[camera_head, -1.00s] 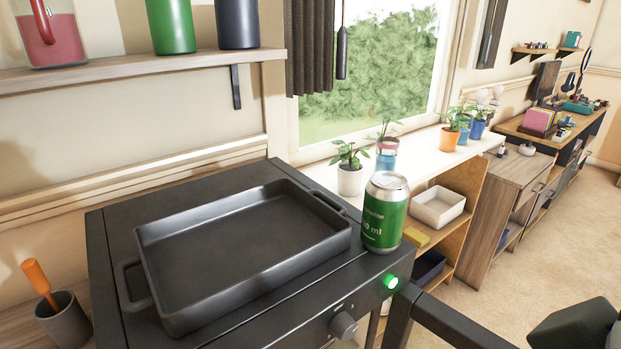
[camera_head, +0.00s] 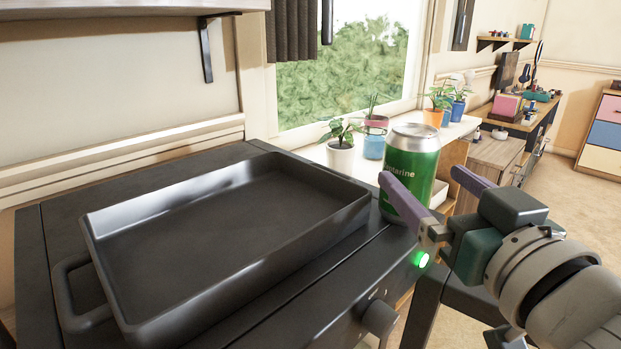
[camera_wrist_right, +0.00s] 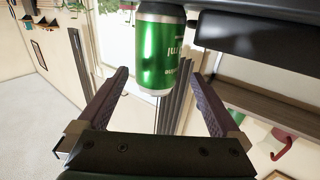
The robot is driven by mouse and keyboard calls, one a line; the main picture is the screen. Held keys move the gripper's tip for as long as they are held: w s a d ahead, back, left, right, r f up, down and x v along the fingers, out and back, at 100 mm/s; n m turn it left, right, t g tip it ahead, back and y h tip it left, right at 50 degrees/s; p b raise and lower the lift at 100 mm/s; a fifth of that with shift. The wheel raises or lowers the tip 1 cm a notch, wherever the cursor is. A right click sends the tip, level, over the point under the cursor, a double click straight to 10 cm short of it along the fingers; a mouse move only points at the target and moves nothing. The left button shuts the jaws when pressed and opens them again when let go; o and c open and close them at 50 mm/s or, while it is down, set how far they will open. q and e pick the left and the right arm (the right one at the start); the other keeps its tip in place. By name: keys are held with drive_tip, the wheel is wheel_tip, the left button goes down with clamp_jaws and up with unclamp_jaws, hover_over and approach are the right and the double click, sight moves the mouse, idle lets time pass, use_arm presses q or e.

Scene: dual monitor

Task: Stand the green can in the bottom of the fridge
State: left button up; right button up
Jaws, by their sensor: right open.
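The green can (camera_head: 414,170) with a silver top stands upright at the right end of the dark stove top, beside the black roasting tray (camera_head: 105,216). My right gripper (camera_head: 428,177) is open at the can, one purple finger in front of it and the other to its right. In the right wrist view the green can (camera_wrist_right: 161,50) shows ahead, between and beyond the open fingers of the right gripper (camera_wrist_right: 160,82). I cannot tell whether a finger touches it. The fridge is not identifiable in these frames. My left gripper is not in view.
Potted plants (camera_head: 341,150) stand on a white sill behind the can. The stove's front edge has a knob (camera_head: 380,318) and a lit green button (camera_head: 421,259) just below the gripper. A wall shelf (camera_head: 120,10) hangs above left. Carpet lies open at the right.

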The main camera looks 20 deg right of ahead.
sight(421, 171)
drive_tip(key=w, duration=0.3)
drive_tip(key=shift+w+d+r, duration=0.1)
drive_tip(key=shift+w+d, duration=0.2)
drive_tip(key=shift+d, duration=0.1)
drive_tip(key=shift+w+d+f, duration=0.1)
drive_tip(key=shift+w+d, duration=0.15)
drive_tip(key=shift+w, duration=0.65)
drive_tip(key=shift+w+d+f, duration=0.1)
drive_tip(key=shift+w+d, duration=0.1)
drive_tip(key=shift+w, duration=0.65)
drive_tip(key=shift+w+d+f, duration=0.1)
drive_tip(key=shift+w+d, duration=0.15)
drive_tip(key=shift+w, duration=0.65)
drive_tip(key=shift+r, duration=0.1)
clamp_jaws()
